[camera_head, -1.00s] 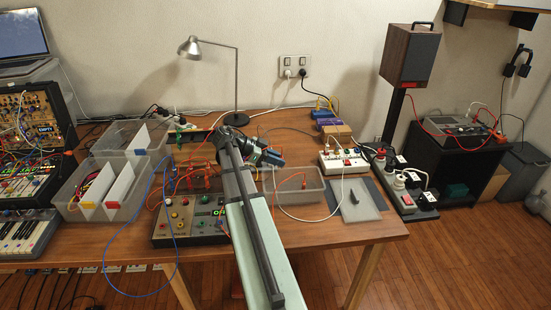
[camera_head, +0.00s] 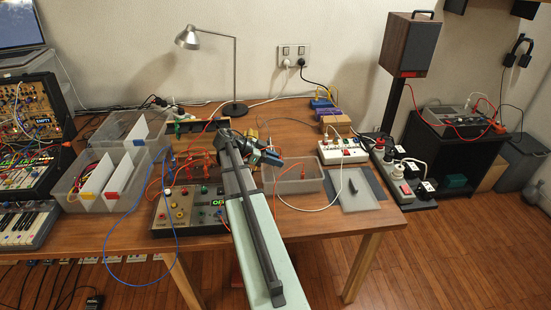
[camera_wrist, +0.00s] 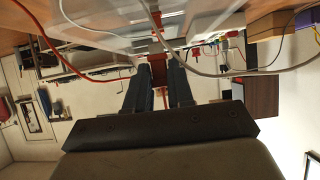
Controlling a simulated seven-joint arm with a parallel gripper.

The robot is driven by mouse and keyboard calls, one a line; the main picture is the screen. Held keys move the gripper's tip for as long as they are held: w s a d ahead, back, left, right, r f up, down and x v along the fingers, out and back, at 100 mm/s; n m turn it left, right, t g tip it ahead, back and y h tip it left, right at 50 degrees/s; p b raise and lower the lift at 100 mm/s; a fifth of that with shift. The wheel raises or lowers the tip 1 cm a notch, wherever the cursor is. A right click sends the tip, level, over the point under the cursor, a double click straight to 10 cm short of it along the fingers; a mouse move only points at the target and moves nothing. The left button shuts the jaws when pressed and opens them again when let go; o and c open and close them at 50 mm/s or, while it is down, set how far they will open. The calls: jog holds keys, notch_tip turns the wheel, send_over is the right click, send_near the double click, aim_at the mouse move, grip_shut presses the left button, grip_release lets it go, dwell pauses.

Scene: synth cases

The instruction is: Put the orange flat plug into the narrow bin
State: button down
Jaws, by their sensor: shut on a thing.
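My gripper (camera_head: 272,158) is low over the table, by the back left edge of a clear open bin (camera_head: 318,187). In the wrist view my gripper (camera_wrist: 159,72) is shut on a dark red-orange piece (camera_wrist: 158,68), which looks like the orange flat plug in shade. In the head view the arm and fingers hide it. An orange lead (camera_head: 284,200) runs over the clear bin. At the left stand a clear bin with white dividers (camera_head: 132,192) and, behind it, another divided clear bin (camera_head: 104,132). I cannot tell which bin is the narrow one.
A panel box with coloured jacks (camera_head: 165,222) and several orange leads lies left of my arm. A white power strip (camera_head: 340,153) and a grey pad (camera_head: 358,203) lie to the right. A lamp (camera_head: 234,108) stands behind. A blue cable (camera_head: 112,222) hangs over the front edge.

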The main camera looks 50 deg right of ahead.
jog(key=c, duration=0.9)
grip_release()
jog(key=v, duration=1.4)
jog(key=shift+f, duration=0.1)
